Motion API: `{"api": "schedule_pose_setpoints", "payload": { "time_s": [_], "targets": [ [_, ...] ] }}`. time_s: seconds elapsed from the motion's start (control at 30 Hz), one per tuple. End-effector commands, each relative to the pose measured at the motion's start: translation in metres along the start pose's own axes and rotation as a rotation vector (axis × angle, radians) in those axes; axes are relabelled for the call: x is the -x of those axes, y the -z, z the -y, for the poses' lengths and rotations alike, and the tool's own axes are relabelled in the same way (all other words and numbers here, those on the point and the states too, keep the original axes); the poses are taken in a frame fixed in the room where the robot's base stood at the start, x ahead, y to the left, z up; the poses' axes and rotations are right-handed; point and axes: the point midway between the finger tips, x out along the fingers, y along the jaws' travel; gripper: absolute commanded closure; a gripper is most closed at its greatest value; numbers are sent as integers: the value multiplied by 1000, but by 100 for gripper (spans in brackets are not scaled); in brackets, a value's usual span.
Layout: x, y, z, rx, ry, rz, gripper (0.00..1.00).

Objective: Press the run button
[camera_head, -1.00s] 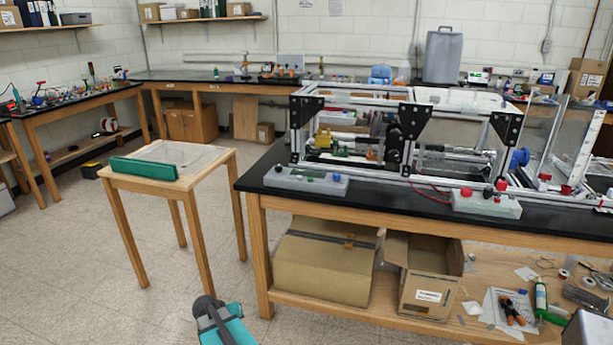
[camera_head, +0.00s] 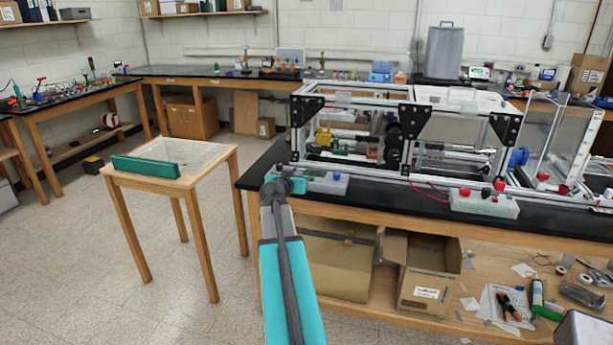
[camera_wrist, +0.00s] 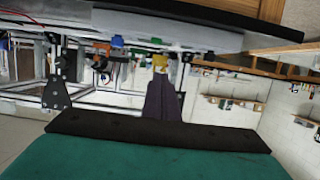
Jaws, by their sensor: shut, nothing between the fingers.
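A pale control box (camera_head: 325,183) lies on the front left edge of the black bench top. It carries a green button (camera_head: 310,174) and a blue button (camera_head: 336,175). No label can be read, so I cannot tell which button is run. My arm reaches up to the left end of this box in the head view, and its wrist hides that end. In the wrist view, which is upside down, my gripper (camera_wrist: 163,80) is shut and empty. It points at the box, which shows there (camera_wrist: 190,38) with blue and green buttons. I see no clear contact with a button.
An aluminium extrusion frame (camera_head: 408,105) stands close behind the box. A second box (camera_head: 484,204) with red buttons lies farther right on the bench. A small wooden table (camera_head: 150,182) with a green bar stands left. Open floor lies between table and bench.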

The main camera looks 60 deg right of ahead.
Motion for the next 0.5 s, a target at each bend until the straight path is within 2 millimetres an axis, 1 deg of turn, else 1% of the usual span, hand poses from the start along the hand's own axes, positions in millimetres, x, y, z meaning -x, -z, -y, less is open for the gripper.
{"api": "schedule_pose_setpoints", "payload": {
  "time_s": [0.03, 0.1, 0.5],
  "targets": [
    [-1, 8, -4, -6, -3, -11, 100],
    [-2, 12, -7, -10, -5, -18, 100],
    [-3, 12, -7, -9, -5, -18, 100]
  ]
}}
